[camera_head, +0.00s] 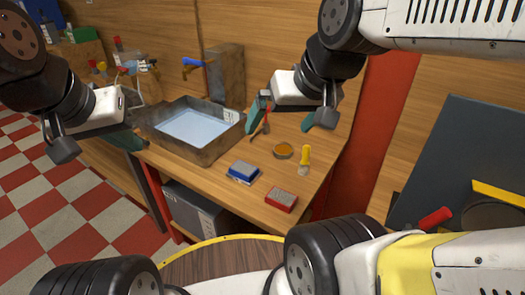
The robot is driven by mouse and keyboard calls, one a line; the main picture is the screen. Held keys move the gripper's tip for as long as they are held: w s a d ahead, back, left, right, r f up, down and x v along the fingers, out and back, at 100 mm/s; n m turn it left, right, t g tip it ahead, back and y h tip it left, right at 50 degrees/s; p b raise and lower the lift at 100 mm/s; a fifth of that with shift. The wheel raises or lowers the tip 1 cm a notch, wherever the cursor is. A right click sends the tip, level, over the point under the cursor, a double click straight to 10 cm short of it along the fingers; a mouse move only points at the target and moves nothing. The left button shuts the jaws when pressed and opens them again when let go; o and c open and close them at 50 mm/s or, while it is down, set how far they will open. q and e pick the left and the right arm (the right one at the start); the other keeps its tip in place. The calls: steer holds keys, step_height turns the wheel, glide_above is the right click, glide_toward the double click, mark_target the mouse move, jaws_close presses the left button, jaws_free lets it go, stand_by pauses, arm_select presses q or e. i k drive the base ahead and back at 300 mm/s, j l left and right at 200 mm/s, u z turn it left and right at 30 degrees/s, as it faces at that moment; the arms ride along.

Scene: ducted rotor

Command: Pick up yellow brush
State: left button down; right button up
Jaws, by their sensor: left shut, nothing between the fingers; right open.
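The yellow brush (305,156) lies on the wooden workbench (225,195), near its right side. Its yellow handle points to the back and its pale bristles point to the front. My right gripper (287,122) is open, above the bench behind the brush and apart from it. Nothing shows between its fingers. My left gripper (128,140) is shut and empty, at the left end of the bench beside the grey tray, far from the brush.
A grey metal tray (148,128) with bluish liquid stands on the bench. A small round orange dish (283,151) sits just left of the brush. A blue block (243,171) and a red block (281,199) lie nearer the front. A red-handled tool (266,124) is near my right gripper.

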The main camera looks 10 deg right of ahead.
mark_target(304, 168)
steer(key=i+j+z, duration=0.2)
steer(key=z, duration=0.3)
steer(key=i+j+z, duration=0.15)
steer(key=j+z, duration=0.3)
